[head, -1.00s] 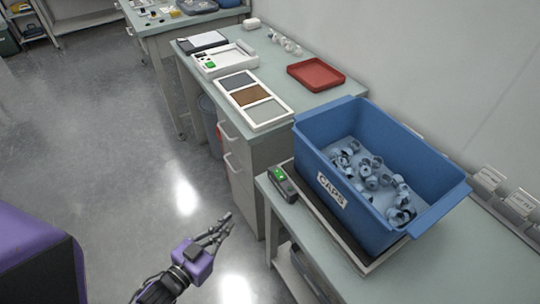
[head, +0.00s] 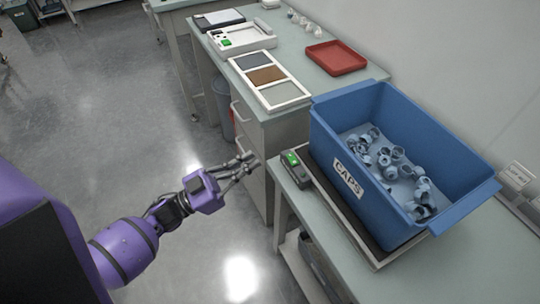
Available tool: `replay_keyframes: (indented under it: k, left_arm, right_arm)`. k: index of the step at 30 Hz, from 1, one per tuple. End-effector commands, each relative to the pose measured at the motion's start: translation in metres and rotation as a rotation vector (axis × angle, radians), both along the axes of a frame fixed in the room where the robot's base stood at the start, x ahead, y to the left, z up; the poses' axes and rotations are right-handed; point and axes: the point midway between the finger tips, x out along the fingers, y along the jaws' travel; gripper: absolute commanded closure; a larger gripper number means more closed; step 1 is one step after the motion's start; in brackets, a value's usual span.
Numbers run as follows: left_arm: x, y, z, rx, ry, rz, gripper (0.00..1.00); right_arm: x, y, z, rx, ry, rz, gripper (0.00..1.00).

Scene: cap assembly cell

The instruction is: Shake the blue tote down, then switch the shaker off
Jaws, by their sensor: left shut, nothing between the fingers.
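The blue tote (head: 338,148), labelled CAPS, stands upright on the flat shaker plate (head: 374,262) at the right. Several grey-blue caps (head: 392,160) lie loose in a spread-out heap on its floor. The shaker's switch box (head: 297,170) sits at the plate's left corner and shows a lit green button (head: 292,158). My left gripper (head: 252,163) is shut and empty, in the air to the left of the switch box and apart from it. My right gripper is not in view.
A drawer-fronted bench (head: 222,66) behind holds a three-part panel tray (head: 270,76), a red tray (head: 336,57) and a white device (head: 243,39). A grey bin (head: 225,117) stands beside it. The floor at left is clear.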

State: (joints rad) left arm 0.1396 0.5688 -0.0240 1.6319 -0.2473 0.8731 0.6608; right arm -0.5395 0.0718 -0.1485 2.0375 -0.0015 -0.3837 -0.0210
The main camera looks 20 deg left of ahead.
Motion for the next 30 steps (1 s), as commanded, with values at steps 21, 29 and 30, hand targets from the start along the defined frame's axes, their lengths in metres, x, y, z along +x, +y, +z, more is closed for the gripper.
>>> replay_keyframes:
  k: [21, 29, 30]
  left_arm:
    - [0.072, -0.056, 0.001, -0.001, 0.003, 0.002, 1.00]
    - [0.072, -0.055, -0.008, 0.000, -0.001, 0.001, 1.00]
    - [0.072, -0.055, -0.008, 0.000, -0.001, 0.001, 1.00]
  right_arm:
    - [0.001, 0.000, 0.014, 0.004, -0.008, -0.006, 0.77]
    - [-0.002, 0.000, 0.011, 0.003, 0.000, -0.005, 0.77]
    - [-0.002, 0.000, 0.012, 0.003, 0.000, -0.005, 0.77]
